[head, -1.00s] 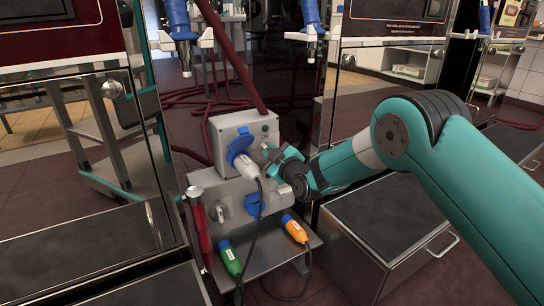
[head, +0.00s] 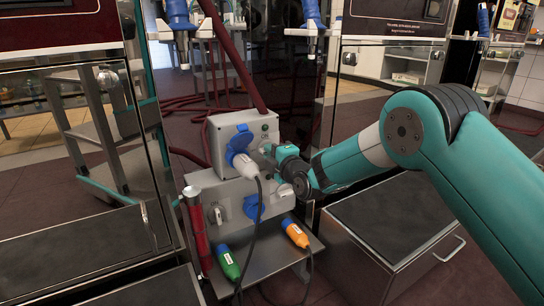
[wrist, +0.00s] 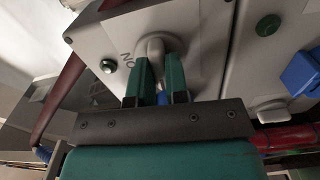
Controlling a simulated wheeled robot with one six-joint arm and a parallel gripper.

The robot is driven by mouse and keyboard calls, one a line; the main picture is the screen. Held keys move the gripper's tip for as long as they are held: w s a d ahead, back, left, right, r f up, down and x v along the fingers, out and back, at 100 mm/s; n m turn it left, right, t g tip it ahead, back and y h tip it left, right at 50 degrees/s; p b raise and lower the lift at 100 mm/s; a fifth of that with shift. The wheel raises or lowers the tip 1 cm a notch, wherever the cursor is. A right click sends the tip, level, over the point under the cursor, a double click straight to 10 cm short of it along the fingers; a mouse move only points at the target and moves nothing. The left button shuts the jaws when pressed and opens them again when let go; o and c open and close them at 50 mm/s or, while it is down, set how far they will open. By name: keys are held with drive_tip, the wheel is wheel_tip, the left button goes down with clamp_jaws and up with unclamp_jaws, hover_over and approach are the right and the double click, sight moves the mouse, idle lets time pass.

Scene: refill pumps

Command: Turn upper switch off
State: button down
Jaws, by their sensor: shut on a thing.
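The upper switch (wrist: 155,47) is a grey knob on the face of the upper grey box (wrist: 205,40), with an "ON" mark beside it that appears turned over in the wrist view. My gripper (wrist: 160,72) has its two green fingers on either side of the knob, shut on it. In the head view my gripper (head: 270,151) is at the right side of the upper box (head: 215,139), and the knob is mostly hidden behind it. Which way the knob points is hard to tell.
A white plug (head: 246,164) sits in the blue socket left of my gripper, its cable hanging down. A lower box has another switch (head: 217,213) and blue socket (head: 255,207). Green (head: 229,262) and orange (head: 296,233) plugs are on the shelf below. A red cylinder (head: 198,232) is left.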

drive_tip(key=shift+d+n, duration=0.1)
drive_tip(key=shift+n, duration=0.4)
drive_tip(key=c, duration=1.1)
unclamp_jaws()
drive_tip(key=shift+s, duration=0.1)
drive_tip(key=b+v, duration=0.3)
drive_tip(key=v, duration=1.4)
drive_tip(key=shift+d, duration=0.15)
